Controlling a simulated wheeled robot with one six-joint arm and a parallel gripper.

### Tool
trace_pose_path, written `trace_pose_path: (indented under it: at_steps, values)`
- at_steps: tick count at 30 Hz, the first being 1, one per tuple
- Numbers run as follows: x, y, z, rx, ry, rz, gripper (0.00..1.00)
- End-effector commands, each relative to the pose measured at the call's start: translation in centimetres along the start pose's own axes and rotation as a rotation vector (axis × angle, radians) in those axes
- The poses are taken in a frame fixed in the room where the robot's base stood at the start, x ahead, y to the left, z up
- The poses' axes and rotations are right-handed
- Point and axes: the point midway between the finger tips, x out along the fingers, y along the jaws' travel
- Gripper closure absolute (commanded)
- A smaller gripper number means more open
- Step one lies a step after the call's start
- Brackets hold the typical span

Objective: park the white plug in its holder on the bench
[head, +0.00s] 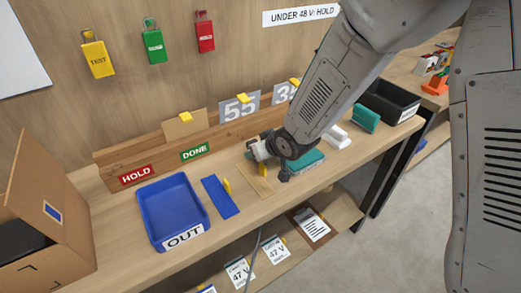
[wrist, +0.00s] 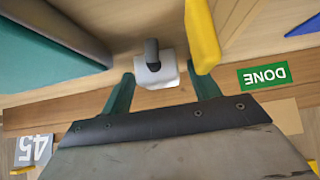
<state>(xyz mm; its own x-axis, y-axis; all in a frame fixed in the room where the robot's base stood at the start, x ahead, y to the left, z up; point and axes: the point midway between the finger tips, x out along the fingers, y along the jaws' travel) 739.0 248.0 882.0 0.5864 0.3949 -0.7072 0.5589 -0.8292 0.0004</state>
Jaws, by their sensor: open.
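In the wrist view, the white plug (wrist: 154,74) is a small white block with a dark grey round stub on it. It lies between the two green fingers of my gripper (wrist: 160,78), which are open, with gaps visible beside it. In the head view my gripper (head: 270,163) is low over the middle of the bench, beside a teal block (head: 311,160); the plug is not clearly visible there. I cannot make out which thing is the plug's holder. A white piece (head: 337,137) stands on the bench to the right.
A yellow upright tab (wrist: 203,35) is close beside one finger. A large teal surface (wrist: 45,50) is on the other side. The blue OUT tray (head: 172,229) and blue strip (head: 220,197) lie left. A black bin (head: 389,103) stands right. A wooden ledge (head: 120,158) runs behind.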

Motion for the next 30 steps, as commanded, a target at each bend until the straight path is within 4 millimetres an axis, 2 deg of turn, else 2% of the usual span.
trace_pose_path:
  at_steps: [5,18,24,30]
  values:
    - [-1.8,0.0,-0.2,0.001,0.002,0.001,0.39]
    - [-9.9,0.0,-0.2,-0.002,0.004,0.001,0.39]
    - [-11.7,0.0,-0.1,0.0,0.002,0.0,0.39]
    - [-12.1,0.0,-0.1,0.0,0.0,0.001,0.39]
